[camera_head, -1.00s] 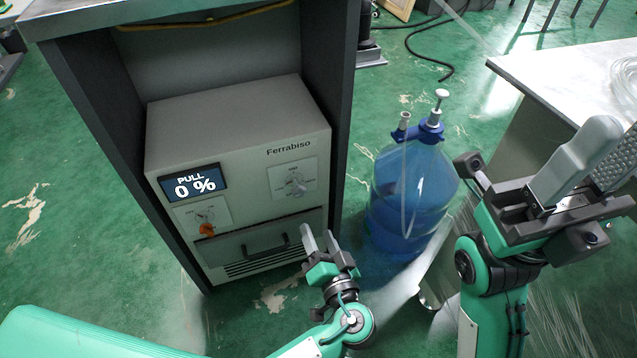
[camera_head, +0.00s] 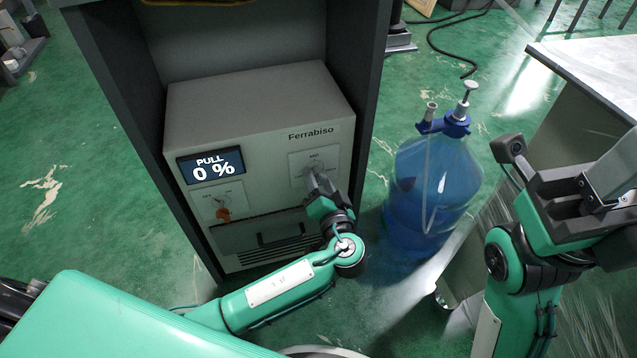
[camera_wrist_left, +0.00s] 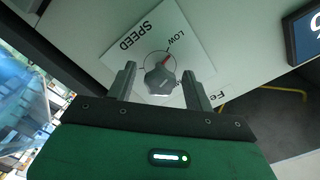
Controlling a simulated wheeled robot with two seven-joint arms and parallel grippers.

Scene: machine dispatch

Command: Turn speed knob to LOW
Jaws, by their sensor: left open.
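The grey lobed speed knob (camera_wrist_left: 160,82) sits on a white plate marked SPEED and LOW in the left wrist view. A red mark (camera_wrist_left: 168,58) shows between the knob and LOW. My left gripper (camera_wrist_left: 158,85) is open, with one finger on each side of the knob; I cannot tell whether they touch it. In the head view my left gripper (camera_head: 314,182) is at the dial plate (camera_head: 328,158) on the machine front (camera_head: 265,180) and hides much of the knob. My right gripper (camera_head: 612,180) is at the right edge, partly cut off and away from the machine.
The machine's display (camera_head: 211,166) reads PULL 0 %. An orange switch (camera_head: 223,213) and a drawer handle (camera_head: 262,232) are below. A blue bottle (camera_head: 430,195) stands on the floor to the right. A table (camera_head: 590,75) is at the far right.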

